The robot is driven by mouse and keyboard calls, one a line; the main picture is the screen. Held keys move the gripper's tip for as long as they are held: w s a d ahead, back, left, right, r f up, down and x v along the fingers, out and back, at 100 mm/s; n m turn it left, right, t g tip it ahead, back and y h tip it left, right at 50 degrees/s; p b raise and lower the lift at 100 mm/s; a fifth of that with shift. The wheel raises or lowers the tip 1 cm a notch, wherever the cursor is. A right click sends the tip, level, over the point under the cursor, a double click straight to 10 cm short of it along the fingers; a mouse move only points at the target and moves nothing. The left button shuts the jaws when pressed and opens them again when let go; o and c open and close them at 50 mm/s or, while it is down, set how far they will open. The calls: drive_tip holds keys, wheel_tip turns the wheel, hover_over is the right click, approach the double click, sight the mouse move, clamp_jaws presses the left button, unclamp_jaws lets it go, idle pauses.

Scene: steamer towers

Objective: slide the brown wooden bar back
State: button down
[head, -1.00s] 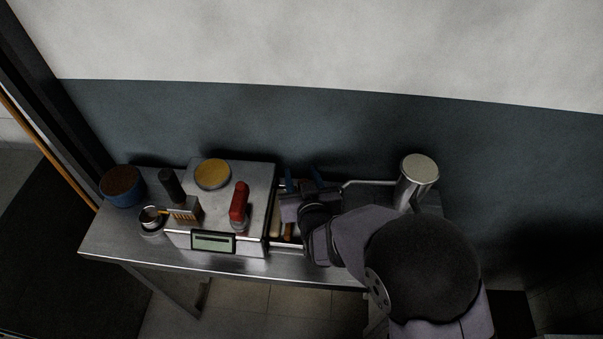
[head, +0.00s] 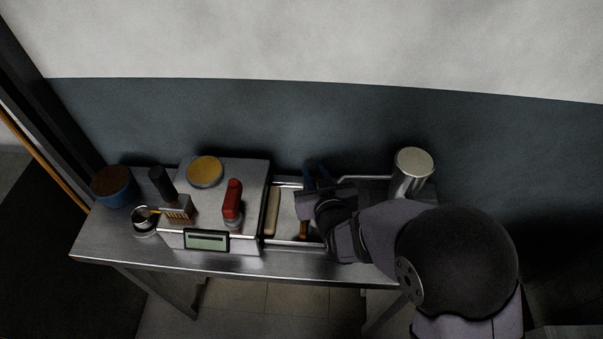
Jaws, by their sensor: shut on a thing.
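The brown wooden bar (head: 303,231) lies across the silver rails, to the right of the silver box-shaped machine. Only its near end shows as an orange-brown strip; the rest is hidden under my gripper. My gripper (head: 312,202) is over the rails and shut on the bar. Its fingertips and the exact grip are hidden by the wrist. Blue parts (head: 316,172) show just behind the gripper.
A pale beige strip (head: 271,212) lies against the machine (head: 249,205). A red-handled part (head: 232,199) and a yellow-topped disc (head: 205,171) are on the machine. A metal cylinder (head: 412,172) stands right, a blue pot (head: 114,187) left.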

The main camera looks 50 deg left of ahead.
drive_tip(key=c, duration=1.5)
unclamp_jaws()
drive_tip(key=shift+c, duration=0.2)
drive_tip(key=shift+b+v, duration=0.7)
drive_tip(key=shift+v, duration=3)
